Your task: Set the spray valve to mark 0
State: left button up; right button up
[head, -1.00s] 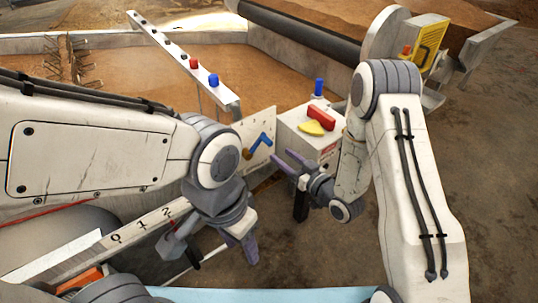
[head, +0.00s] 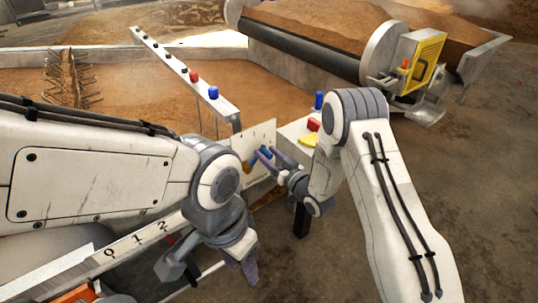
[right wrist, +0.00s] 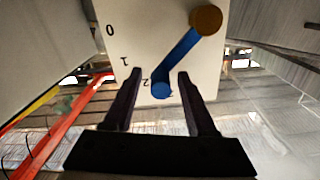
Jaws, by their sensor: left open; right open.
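The spray valve is a blue lever (right wrist: 182,52) on a brown pivot (right wrist: 206,20) in front of a white plate (right wrist: 130,30) marked 0, 1 and 2. In the right wrist view the lever slants down-left, its round knob (right wrist: 161,90) close by the 2. My right gripper (right wrist: 158,74) is open, one finger on each side of the knob, and I see no clear contact. In the head view my right gripper (head: 266,156) partly covers the lever beside the plate (head: 262,132). My left gripper (head: 212,268) is open and empty at lower left, away from the valve.
A box (head: 294,130) with a red switch (head: 313,124), a yellow part (head: 309,140) and a blue knob (head: 319,100) stands close to my right arm. A rail with buttons (head: 172,56) runs behind the plate. A numbered bar (head: 103,257) lies beneath my left arm.

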grip_shut()
jog(key=shift+d+f, duration=0.1)
dwell(1.2)
